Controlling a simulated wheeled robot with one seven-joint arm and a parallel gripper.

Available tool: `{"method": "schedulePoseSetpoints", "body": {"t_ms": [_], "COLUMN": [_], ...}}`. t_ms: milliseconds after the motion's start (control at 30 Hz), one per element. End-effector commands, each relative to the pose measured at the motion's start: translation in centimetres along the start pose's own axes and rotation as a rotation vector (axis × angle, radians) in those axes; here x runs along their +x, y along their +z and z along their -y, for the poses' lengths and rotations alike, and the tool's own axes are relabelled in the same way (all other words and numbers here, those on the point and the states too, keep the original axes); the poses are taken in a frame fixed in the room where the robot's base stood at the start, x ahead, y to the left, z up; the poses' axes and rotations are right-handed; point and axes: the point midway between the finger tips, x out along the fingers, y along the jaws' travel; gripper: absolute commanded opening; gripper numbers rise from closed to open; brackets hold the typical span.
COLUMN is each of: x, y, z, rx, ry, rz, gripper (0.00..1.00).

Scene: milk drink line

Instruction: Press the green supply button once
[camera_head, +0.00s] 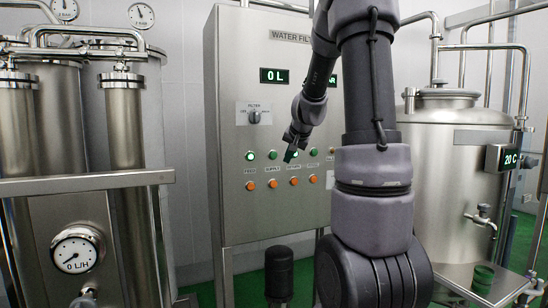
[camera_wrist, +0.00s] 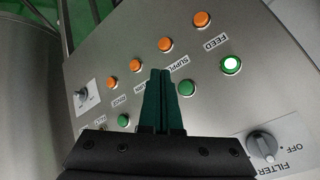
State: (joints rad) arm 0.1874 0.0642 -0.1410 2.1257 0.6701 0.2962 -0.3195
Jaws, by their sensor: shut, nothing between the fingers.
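The green supply button (camera_wrist: 186,88) is unlit, beside the SUPPLY label in the wrist view, just right of my fingers. In the head view the supply button (camera_head: 272,154) is second from left in the green row on the steel cabinet. I cannot tell whether the fingertips touch the panel.
The feed button (camera_wrist: 231,65) glows green. Several orange buttons (camera_wrist: 165,44) form a parallel row. A filter knob (camera_wrist: 264,146) and another knob (camera_wrist: 82,95) stick out of the panel. A steel tank (camera_head: 455,150) is right, filter cylinders (camera_head: 122,130) left.

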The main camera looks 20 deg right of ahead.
Motion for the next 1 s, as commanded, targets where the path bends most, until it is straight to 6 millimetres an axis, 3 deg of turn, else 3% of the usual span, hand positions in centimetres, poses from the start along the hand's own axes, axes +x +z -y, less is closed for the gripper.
{"method": "schedulePoseSetpoints", "body": {"t_ms": [533,1000], "x": [0.8,5.1], "y": [-0.6,-3.6], "z": [0.0,3.0], "rx": [0.003,0.001], "ry": [0.006,0.006], "rz": [-0.006,-0.005], "gripper": [0.0,0.0]}}
